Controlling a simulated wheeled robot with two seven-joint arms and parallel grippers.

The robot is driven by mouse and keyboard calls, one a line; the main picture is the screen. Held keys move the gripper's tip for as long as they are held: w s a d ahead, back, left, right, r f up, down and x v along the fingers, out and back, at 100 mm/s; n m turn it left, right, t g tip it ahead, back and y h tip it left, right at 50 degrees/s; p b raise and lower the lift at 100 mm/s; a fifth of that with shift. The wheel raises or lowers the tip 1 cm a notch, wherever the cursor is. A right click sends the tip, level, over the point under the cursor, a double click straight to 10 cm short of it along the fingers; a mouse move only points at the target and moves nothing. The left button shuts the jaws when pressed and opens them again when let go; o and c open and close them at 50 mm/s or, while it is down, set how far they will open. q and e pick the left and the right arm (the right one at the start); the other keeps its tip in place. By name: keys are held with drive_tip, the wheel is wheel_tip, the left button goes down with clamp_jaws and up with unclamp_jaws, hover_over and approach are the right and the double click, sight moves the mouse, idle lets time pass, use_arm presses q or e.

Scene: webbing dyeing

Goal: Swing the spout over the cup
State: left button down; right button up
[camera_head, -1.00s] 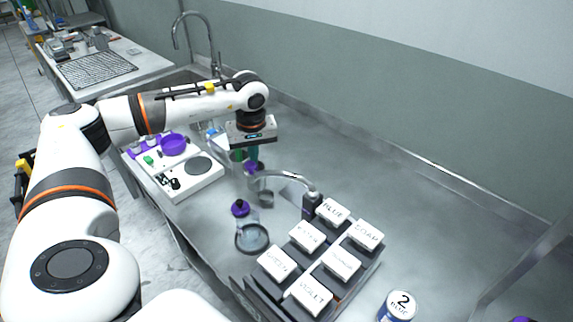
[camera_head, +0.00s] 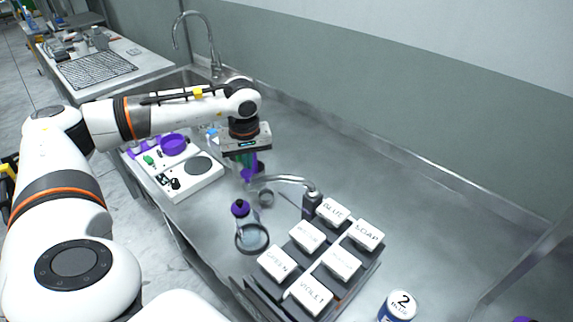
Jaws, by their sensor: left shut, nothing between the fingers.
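The spout (camera_head: 288,179) is a thin curved metal tube. It rises from a dark upright post (camera_head: 312,205) beside the labelled blocks and reaches left. My left gripper (camera_head: 249,178) is shut and points down at the spout's free left end; I cannot tell whether they touch. A clear round vessel with a dark rim (camera_head: 252,238) stands nearer to me; I cannot tell which of the two is the task's cup. My right gripper is not in view.
Labelled white blocks (camera_head: 307,236) fill a dark rack on the right. The counter's back right is clear.

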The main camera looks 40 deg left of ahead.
use_arm(q)
drive_tip(key=shift+s+d, duration=0.3)
drive_tip(key=shift+s, duration=0.45)
drive_tip(key=shift+s+d, duration=0.6)
drive_tip(key=shift+s, duration=0.25)
wheel_tip(320, 180, up, 7)
drive_tip(key=p, duration=0.4)
hover_over(244, 177)
drive_tip(key=s, duration=0.1)
drive_tip(key=shift+d, duration=0.3)
idle(0.7)
